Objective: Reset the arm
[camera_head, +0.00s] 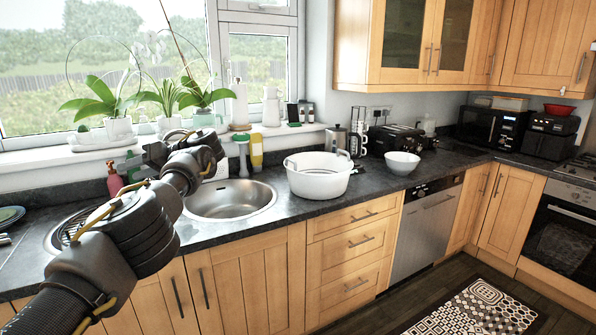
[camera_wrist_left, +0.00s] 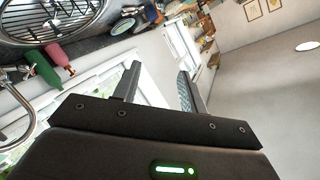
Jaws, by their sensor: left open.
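My left arm reaches in from the lower left in the head view, over the counter (camera_head: 249,217) and the round sinks. My left gripper (camera_head: 140,162) is at its far end, in front of the window and partly hidden by the wrist. In the left wrist view, the left gripper (camera_wrist_left: 158,84) has its two fingers apart with nothing between them. The window and a bare wall show beyond them. My right gripper is not in view.
A round steel sink (camera_head: 232,201) lies right of the arm. A pink soap bottle (camera_head: 114,178) stands close to the gripper. Potted orchids (camera_head: 116,125) line the sill. A white tub (camera_head: 318,182) and white bowl (camera_head: 402,163) stand farther right on the counter.

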